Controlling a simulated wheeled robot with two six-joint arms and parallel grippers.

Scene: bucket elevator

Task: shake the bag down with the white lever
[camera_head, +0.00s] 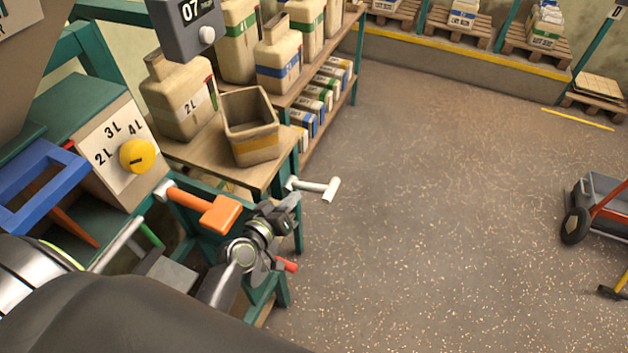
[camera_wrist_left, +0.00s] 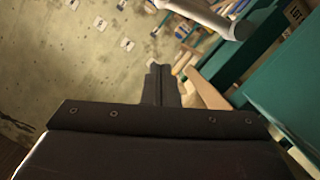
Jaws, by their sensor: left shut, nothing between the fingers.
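The white lever (camera_head: 331,189) sticks out to the right from the green frame and ends in a white crosspiece. It also shows at the top of the left wrist view (camera_wrist_left: 205,14). My left gripper (camera_head: 294,200) is shut and empty, just below and left of the lever's handle. I cannot tell from the head view whether it touches the lever; its closed fingers (camera_wrist_left: 160,84) show apart from it in the left wrist view. Several tan containers stand at the bench, one marked 2L (camera_head: 180,98); I cannot tell which thing is the bag. My right gripper is out of view.
An orange lever (camera_head: 220,214) and a red handle (camera_head: 288,264) lie close to my left arm. An open tan bin (camera_head: 252,150) stands on the wooden bench. A yellow dial (camera_head: 138,156) and blue frame (camera_head: 35,185) are at left. The floor at right is mostly clear, with a cart (camera_head: 604,205).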

